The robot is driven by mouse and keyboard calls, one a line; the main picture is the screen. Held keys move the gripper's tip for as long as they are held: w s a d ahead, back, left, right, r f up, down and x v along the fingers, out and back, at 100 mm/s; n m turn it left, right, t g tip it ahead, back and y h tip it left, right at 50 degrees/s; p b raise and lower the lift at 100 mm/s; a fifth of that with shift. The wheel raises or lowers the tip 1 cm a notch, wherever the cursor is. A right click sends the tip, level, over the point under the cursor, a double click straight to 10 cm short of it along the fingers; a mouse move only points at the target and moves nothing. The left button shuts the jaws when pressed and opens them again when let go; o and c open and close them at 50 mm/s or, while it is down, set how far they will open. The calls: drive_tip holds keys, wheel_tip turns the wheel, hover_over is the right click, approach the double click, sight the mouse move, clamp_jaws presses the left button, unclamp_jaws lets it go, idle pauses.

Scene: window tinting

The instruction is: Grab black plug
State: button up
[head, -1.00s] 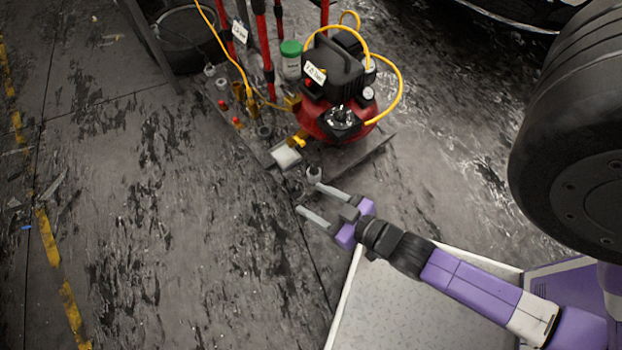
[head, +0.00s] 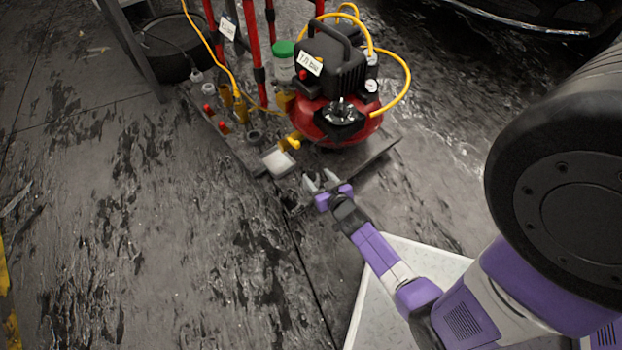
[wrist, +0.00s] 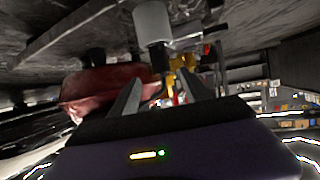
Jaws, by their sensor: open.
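I cannot single out the black plug with certainty. A small pale cylinder with a dark end (wrist: 153,25) shows at the top of the wrist view, beyond my fingertips; it is the closest candidate. In the head view, its place by the cart's near corner is covered by my gripper (head: 320,180). My gripper is open at that corner, beside the white block (head: 278,161). In the wrist view my gripper (wrist: 163,88) has its two fingers apart, with nothing clearly held between them.
A red and black compressor (head: 338,105) with yellow hose stands on the low platform (head: 372,162), behind my gripper. Red-capped fittings (head: 223,127), a dark ring (head: 253,136) and a green-lidded jar (head: 284,62) are nearby. Floor at left is clear.

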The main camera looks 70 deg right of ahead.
sight(313, 174)
drive_tip(key=shift+a+f+b+x, duration=0.2)
drive_tip(key=shift+b+x, duration=0.4)
drive_tip(key=shift+x, duration=1)
drive_tip(key=shift+a+f+b+x, duration=0.15)
drive_tip(key=shift+b+x, duration=0.45)
drive_tip(key=shift+x, duration=0.95)
drive_tip(key=shift+d, duration=0.1)
clamp_jaws()
